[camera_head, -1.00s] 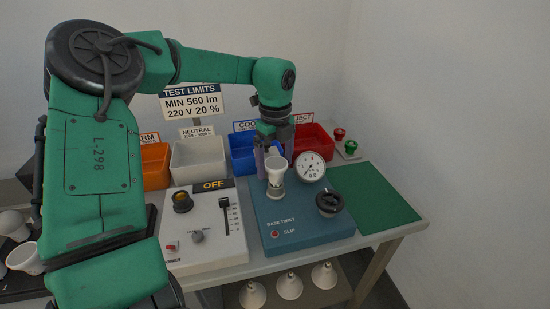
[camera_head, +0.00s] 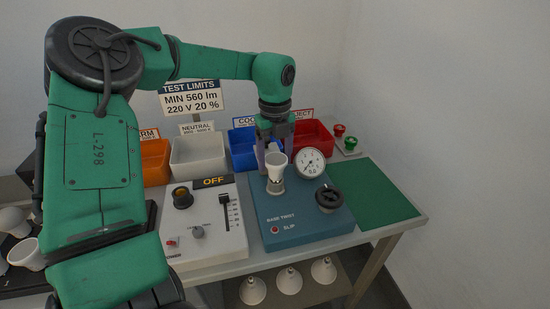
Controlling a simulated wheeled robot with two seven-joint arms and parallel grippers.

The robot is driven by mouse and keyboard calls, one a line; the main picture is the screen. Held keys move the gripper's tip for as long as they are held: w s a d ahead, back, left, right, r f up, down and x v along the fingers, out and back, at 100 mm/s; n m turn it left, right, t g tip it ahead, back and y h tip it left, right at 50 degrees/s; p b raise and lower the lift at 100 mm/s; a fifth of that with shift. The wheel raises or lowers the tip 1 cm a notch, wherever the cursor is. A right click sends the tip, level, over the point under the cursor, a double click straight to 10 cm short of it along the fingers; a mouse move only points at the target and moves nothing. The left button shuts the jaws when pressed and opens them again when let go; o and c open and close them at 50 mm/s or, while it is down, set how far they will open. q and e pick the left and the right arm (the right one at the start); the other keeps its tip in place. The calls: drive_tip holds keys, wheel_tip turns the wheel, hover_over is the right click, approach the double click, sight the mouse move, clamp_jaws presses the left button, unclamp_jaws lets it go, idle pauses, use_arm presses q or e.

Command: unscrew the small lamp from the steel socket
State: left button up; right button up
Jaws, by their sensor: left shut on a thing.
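The small white lamp (camera_head: 276,163) stands upright on the steel socket (camera_head: 275,186) of the blue base twist unit (camera_head: 301,225). My left gripper (camera_head: 270,153) reaches it from behind and is shut on the lamp, with its fingers partly hidden behind the lamp. The lamp's base meets the socket; I cannot tell how far the thread is engaged. My right gripper is not in view.
A round gauge (camera_head: 310,163) and a black knob (camera_head: 329,198) are close right of the lamp. A white control box (camera_head: 205,233) reading OFF is at left. White (camera_head: 198,157), orange and blue bins stand behind. The green mat (camera_head: 372,195) is clear.

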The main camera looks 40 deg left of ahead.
use_arm(q)
drive_tip(key=n+b, duration=0.1)
drive_tip(key=n, duration=0.1)
drive_tip(key=n+b, duration=0.1)
drive_tip(key=n, duration=0.2)
drive_tip(key=n+b, duration=0.1)
drive_tip(key=n, duration=0.1)
drive_tip(key=shift+s+f+n, duration=0.15)
drive_tip(key=shift+f+n, duration=0.1)
drive_tip(key=shift+n, duration=0.15)
drive_tip(key=n, duration=0.2)
drive_tip(key=shift+d+n+b, duration=0.1)
drive_tip(key=shift+n+b, duration=0.2)
drive_tip(key=shift+b, duration=0.05)
drive_tip(key=shift+s+r+n, duration=0.15)
drive_tip(key=shift+r+n, duration=0.15)
drive_tip(key=shift+n, duration=0.9)
drive_tip(key=shift+d+r+n, duration=0.1)
drive_tip(key=shift+n, duration=1.1)
drive_tip(key=n, duration=0.4)
drive_tip(key=shift+p, duration=0.35)
drive_tip(key=n, duration=0.3)
drive_tip(key=shift+s+d, duration=0.1)
drive_tip(key=o, duration=1.3)
drive_tip(key=shift+c, duration=0.2)
